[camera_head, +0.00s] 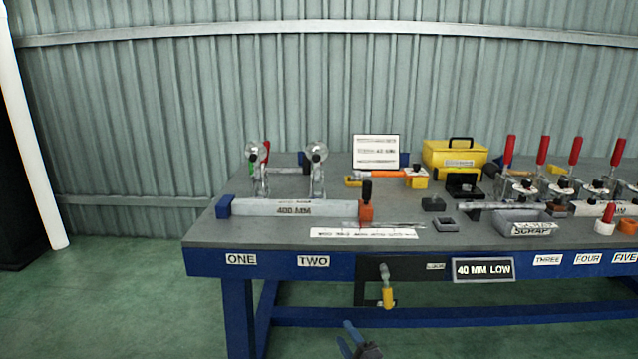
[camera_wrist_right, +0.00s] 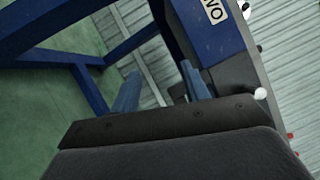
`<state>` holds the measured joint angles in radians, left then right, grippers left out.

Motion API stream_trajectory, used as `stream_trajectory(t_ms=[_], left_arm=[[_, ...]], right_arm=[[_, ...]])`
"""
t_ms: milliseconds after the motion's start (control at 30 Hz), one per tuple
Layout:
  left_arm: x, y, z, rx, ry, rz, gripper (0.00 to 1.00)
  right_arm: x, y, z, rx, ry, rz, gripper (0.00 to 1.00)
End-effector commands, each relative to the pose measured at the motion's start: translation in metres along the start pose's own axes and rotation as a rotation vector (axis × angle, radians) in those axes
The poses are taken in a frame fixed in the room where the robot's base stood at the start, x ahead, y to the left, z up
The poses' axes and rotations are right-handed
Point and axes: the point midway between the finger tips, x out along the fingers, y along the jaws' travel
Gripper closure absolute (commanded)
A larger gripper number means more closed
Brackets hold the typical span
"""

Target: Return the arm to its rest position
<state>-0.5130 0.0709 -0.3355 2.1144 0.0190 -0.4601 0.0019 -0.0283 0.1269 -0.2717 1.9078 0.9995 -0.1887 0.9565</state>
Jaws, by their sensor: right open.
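My right gripper (camera_head: 345,334) shows at the bottom edge of the head view, low in front of the workbench (camera_head: 330,263). Its blue fingers stand apart and nothing is between them. In the right wrist view the open fingers (camera_wrist_right: 162,86) point toward the bench's blue frame, and the ribbed wall shows between them. The rest of the right arm is below the picture. My left gripper is in neither view.
On the bench stand a grey 400 MM bar (camera_head: 300,209), a yellow box (camera_head: 455,155), red-handled clamps (camera_head: 541,150) and a scrap tray (camera_head: 523,229). A yellow-handled crank (camera_head: 387,297) sticks out of the bench front. The green floor (camera_head: 110,300) at left is clear.

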Motion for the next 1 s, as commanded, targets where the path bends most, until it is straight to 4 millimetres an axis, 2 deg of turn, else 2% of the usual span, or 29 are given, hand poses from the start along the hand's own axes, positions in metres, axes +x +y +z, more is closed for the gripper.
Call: stream_trajectory(t_ms=[100, 267, 467, 567, 733, 800, 1000], left_arm=[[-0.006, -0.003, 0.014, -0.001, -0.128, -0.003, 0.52], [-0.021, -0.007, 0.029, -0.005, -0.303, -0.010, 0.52], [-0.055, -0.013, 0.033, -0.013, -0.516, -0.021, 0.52], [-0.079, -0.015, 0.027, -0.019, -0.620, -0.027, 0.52], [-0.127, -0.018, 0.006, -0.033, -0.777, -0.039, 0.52], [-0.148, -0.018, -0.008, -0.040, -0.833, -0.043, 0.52], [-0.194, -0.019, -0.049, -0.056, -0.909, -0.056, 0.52]], right_arm=[[-0.004, 0.008, 0.023, -0.262, -0.107, 0.125, 0.54], [-0.017, 0.019, 0.044, -0.618, -0.255, 0.288, 0.54], [-0.057, 0.025, 0.057, -1.011, -0.440, 0.511, 0.54], [-0.086, 0.023, 0.060, -1.172, -0.534, 0.637, 0.54], [-0.149, 0.008, 0.062, -1.355, -0.679, 0.867, 0.54], [-0.179, -0.004, 0.063, -1.393, -0.725, 0.966, 0.54], [-0.246, -0.040, 0.073, -1.387, -0.759, 1.166, 0.54]])
